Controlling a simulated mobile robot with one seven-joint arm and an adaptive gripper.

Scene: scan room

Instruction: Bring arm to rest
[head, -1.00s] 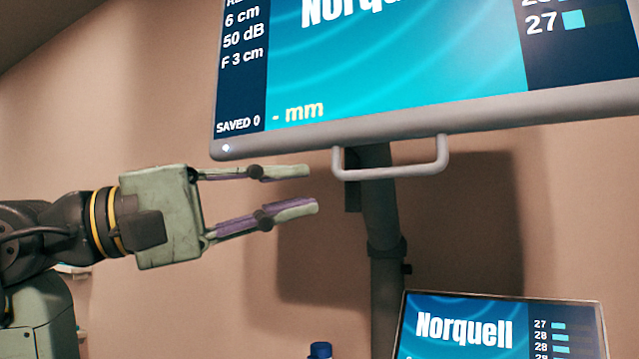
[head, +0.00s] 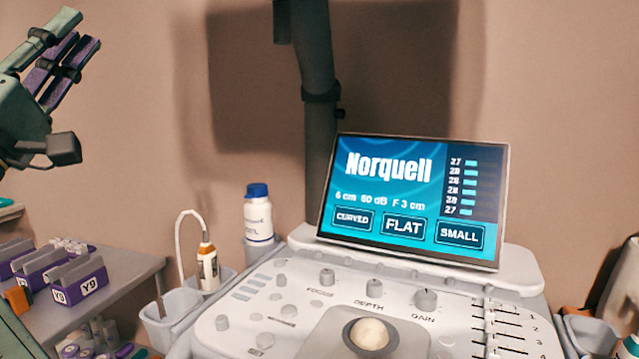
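My gripper (head: 80,28) is at the upper left of the head view, with its green and purple fingers pointing up and to the right. The fingers are apart, with nothing between them. It is in front of the bare wall, clear of the console and the side table. The rest of my arm is mostly cut off by the left edge.
The ultrasound console (head: 210,335) with its lit touch screen (head: 415,200) fills the lower middle. A blue-capped bottle (head: 258,215) and a probe (head: 208,265) in a holder stand at its left. A grey side table (head: 120,270) holds purple labelled boxes (head: 75,285).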

